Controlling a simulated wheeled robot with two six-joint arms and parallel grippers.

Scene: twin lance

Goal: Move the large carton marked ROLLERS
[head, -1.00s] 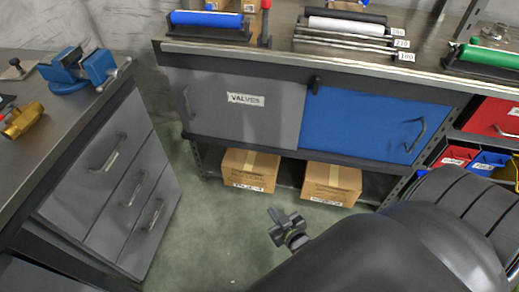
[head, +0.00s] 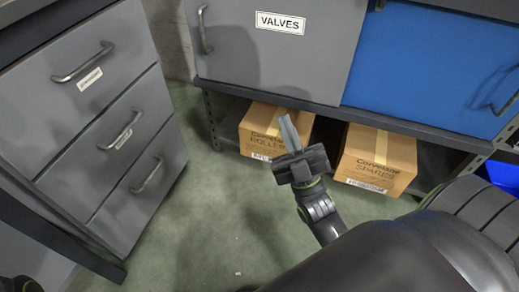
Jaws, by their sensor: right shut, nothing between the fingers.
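I cannot tell whether the gripper touches the carton. My left gripper is not clearly in view; only a dark bit of my body shows at the bottom left.
The grey drawer unit (head: 95,120) stands at the left. The shelf's left upright (head: 211,120) is close to the ROLLERS carton. The green floor (head: 200,215) in front is clear.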

